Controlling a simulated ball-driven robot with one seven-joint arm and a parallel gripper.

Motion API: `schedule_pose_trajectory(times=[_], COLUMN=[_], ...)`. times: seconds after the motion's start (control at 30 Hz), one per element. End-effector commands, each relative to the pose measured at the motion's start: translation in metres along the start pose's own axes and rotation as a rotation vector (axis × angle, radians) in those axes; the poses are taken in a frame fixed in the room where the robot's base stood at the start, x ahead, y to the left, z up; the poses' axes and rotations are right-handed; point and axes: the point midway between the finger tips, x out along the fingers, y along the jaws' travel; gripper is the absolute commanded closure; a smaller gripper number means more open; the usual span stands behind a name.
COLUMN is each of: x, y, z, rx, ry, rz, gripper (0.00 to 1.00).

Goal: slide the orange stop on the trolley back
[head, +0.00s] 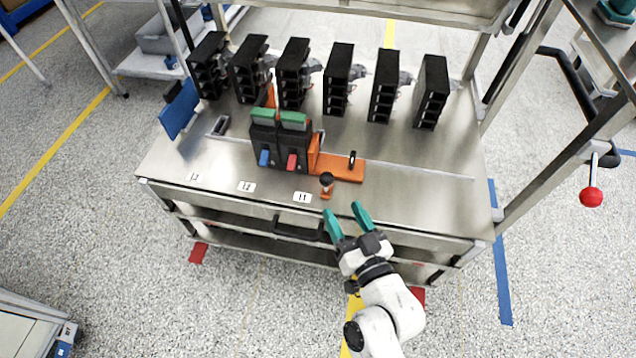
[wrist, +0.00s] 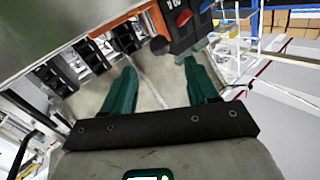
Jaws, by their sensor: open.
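An orange stop (head: 340,168) lies on the metal top of the trolley (head: 415,190), an upright part of it against the right side of two black breaker units (head: 268,145) with green tops. A small dark upright handle stands on its plate. A black round knob (head: 326,179) with a small orange base is just in front of it. My gripper (head: 343,209) has teal fingers, spread and empty, by the trolley's front edge, nearer than the knob. In the wrist view, my gripper (wrist: 160,66) shows a dark round knob (wrist: 159,45) beyond the fingertips and some orange (wrist: 132,19) behind it.
A row of several black units (head: 338,78) stands at the back of the trolley. Labels (head: 302,197) line the front edge. A blue panel (head: 180,108) is at the left. A red-ball lever (head: 591,196) hangs at the right. The front right of the top is clear.

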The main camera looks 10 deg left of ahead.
Motion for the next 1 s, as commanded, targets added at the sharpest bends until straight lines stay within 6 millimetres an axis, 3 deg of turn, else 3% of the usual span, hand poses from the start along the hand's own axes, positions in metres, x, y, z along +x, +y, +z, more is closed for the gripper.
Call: schedule_pose_trajectory(times=[0.5, 0.7, 1.0], x=[0.084, 0.099, 0.101], y=[0.0, 0.0, 0.0], z=[-0.001, 0.0, -0.001], rx=[-0.001, -0.001, -0.001], ry=[0.0, -0.003, -0.002], rz=[-0.001, 0.0, 0.0], gripper=[0.41, 0.41, 0.41])
